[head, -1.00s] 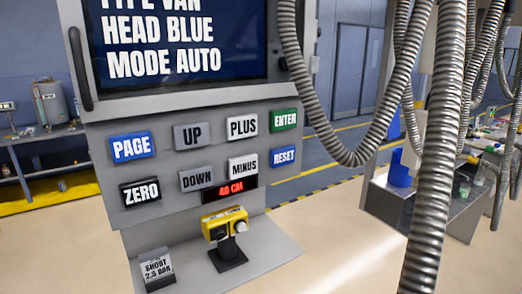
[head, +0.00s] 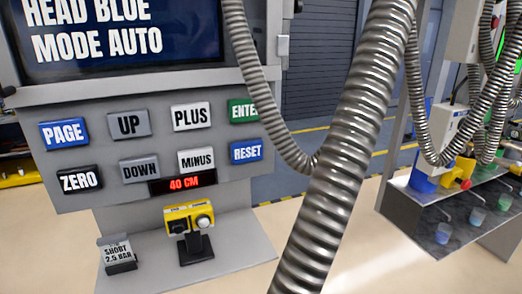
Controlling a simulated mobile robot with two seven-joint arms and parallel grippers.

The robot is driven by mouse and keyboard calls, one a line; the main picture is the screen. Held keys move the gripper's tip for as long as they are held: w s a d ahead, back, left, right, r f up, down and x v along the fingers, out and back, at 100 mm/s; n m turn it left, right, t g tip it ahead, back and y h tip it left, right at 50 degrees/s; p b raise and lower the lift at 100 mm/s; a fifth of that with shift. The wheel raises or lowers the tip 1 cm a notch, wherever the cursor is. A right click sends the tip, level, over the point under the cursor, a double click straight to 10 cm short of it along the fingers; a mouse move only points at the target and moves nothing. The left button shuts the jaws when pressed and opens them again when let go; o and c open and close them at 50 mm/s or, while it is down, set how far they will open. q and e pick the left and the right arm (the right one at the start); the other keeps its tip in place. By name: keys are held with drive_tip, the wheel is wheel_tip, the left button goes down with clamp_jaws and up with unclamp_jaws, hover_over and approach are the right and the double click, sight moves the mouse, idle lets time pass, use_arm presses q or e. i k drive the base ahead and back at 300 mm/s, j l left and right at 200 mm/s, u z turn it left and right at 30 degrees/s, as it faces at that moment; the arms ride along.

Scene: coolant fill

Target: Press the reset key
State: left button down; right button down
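Neither of my grippers shows in the head view.
Thick ribbed hoses (head: 345,140) hang in front of the panel's right side. A bench with cups (head: 443,233) is at right.

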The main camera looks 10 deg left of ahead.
sight(243, 151)
drive_tip(key=l, duration=1.35)
